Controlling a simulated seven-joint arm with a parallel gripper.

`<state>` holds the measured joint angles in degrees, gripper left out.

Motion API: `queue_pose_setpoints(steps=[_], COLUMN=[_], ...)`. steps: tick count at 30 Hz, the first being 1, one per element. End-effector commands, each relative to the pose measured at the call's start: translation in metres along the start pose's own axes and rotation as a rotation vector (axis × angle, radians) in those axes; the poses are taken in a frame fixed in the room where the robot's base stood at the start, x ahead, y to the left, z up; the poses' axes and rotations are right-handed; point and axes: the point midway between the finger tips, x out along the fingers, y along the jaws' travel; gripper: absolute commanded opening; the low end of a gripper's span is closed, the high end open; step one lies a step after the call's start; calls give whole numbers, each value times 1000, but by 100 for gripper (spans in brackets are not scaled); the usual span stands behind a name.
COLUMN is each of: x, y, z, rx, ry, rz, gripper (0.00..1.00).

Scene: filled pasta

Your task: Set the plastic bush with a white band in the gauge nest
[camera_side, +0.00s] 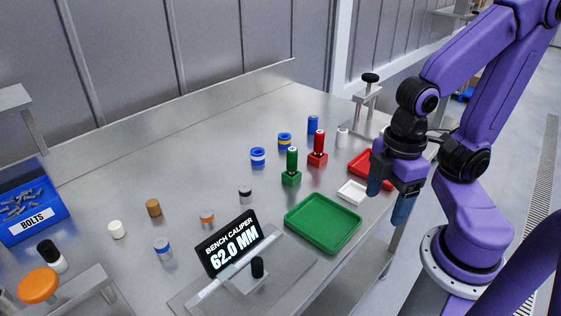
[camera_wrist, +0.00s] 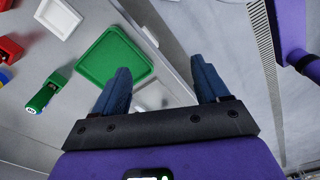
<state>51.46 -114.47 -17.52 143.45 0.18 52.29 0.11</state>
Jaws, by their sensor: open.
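A short blue bush with a white band (camera_side: 258,157) stands on the steel bench, left of the green-handled gauge. It looks like the plastic bush of the task. No part is clearly marked as the gauge nest; the bench caliper (camera_side: 233,243), reading 62.0 MM, has a metal bar and plate (camera_side: 285,262) at the bench's front. My gripper (camera_side: 389,202) is open and empty, beyond the bench's right edge and far from the bush. In the wrist view its two blue fingers (camera_wrist: 160,78) are spread, with nothing held between them.
A green tray (camera_side: 323,222), white tray (camera_side: 352,193) and red tray (camera_side: 362,166) line the right side. Green (camera_side: 292,168) and red (camera_side: 317,148) handled gauges stand nearby. A blue-and-yellow ring (camera_side: 284,140) and several small cylinders are scattered about. A BOLTS bin (camera_side: 35,217) is far left.

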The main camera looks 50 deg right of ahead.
Motion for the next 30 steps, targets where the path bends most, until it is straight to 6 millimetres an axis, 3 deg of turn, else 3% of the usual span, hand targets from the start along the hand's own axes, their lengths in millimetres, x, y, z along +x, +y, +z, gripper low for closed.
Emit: queue_pose_setpoints(steps=[5,11,21,30], x=[-2,-14,-41,-54], y=[3,28,119,220], z=[-4,-43,-126,-168], rx=[21,237,830,1350], ry=[-1,-4,-9,-12], rz=[1,5,14,22], gripper=[74,74,74,74])
